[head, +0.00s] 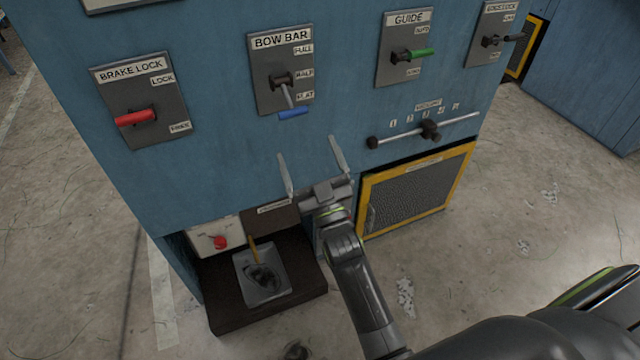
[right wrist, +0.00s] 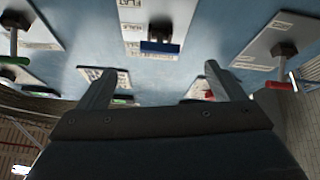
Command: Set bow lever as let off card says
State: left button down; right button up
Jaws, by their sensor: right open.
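The bow bar lever has a blue handle (head: 293,113) on a grey plate (head: 265,78) marked BOW BAR, with labels FULL, HALF and FLAT from top to bottom. The lever hangs down, its handle just below the FLAT label. The blue handle also shows in the right wrist view (right wrist: 160,46), ahead between the fingers. My right gripper (head: 308,148) is open and empty, below the handle and apart from it. It also fills the lower right wrist view (right wrist: 160,70). I cannot make out a readable let off card. My left gripper is not in view.
A red brake lock lever (head: 135,117) is left of the bow bar plate, a green guide lever (head: 412,54) right. A slider rod (head: 455,125) runs lower right, above a yellow-framed mesh panel (head: 462,160). A tray (head: 283,286) sits in the lower recess.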

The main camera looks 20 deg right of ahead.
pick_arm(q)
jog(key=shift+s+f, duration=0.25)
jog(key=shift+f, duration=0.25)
pick_arm(e)
jog(key=v, duration=0.6)
jog(key=shift+s, duration=0.2)
jog(key=shift+f, duration=0.1)
